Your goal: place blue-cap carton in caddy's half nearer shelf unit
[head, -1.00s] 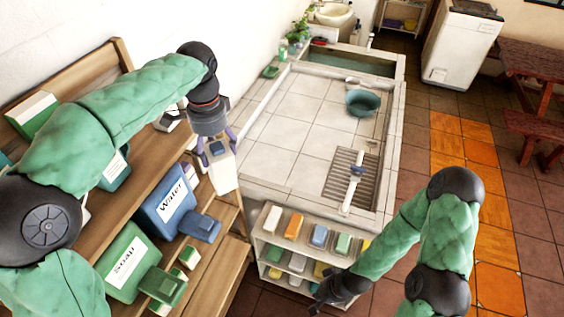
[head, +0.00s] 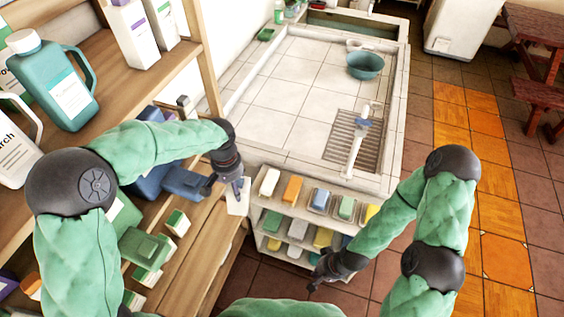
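My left gripper (head: 237,187) is by the right edge of the wooden shelf unit (head: 208,247), fingers pointing down. It is shut on a white carton (head: 237,207), which hangs below the fingers. The fingers and wrist hide its top, so the blue cap does not show now. My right gripper (head: 315,281) hangs low in front of the small white rack, with no object visible in it. Its dark fingers are too small to tell open from shut. I cannot make out a caddy in this view.
The white rack (head: 256,216) holds several coloured blocks below the tiled washbasin (head: 290,95). A teal bowl (head: 365,65) and a brush (head: 357,140) lie on the basin. Jugs, including a teal one (head: 55,80), and cartons crowd the shelves.

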